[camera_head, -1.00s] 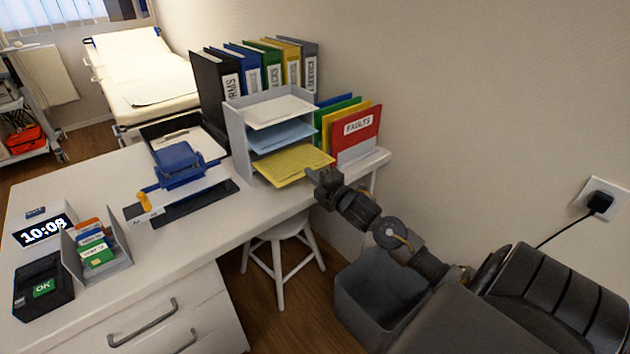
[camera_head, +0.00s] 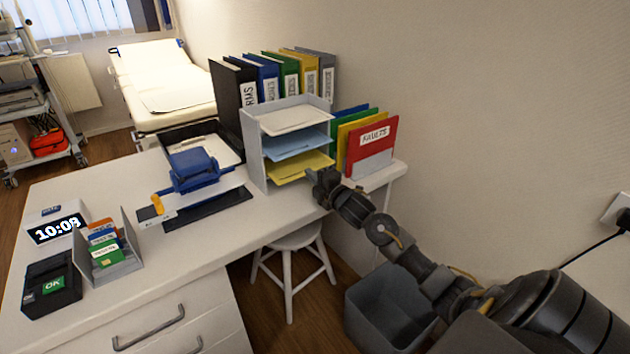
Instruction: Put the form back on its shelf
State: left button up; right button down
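A three-level grey paper rack (camera_head: 257,150) stands on the desk. A white sheet (camera_head: 294,119) lies on its top shelf, a blue sheet (camera_head: 296,144) on the middle one and a yellow sheet (camera_head: 297,165) on the lowest. The yellow sheet's front edge is about level with the sheets above. My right gripper (camera_head: 316,184) is at the front right of the yellow sheet, at or very near its edge. The fingers are small and dark, so I cannot tell whether they grip it. Which sheet is the form is not marked. My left gripper is not in view.
Coloured folders and a red FAULTS folder (camera_head: 371,147) stand right of the rack, binders (camera_head: 234,95) behind. A blue hole punch (camera_head: 194,168), card holder (camera_head: 112,262) and clock (camera_head: 57,229) are on the desk (camera_head: 190,240). A stool (camera_head: 297,240) and grey bin (camera_head: 388,308) stand below.

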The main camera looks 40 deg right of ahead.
jog(key=shift+w, duration=0.2)
dwell(0.3)
jog(key=shift+w, duration=0.55)
dwell(0.4)
jog(key=c, duration=1.6)
grip_release()
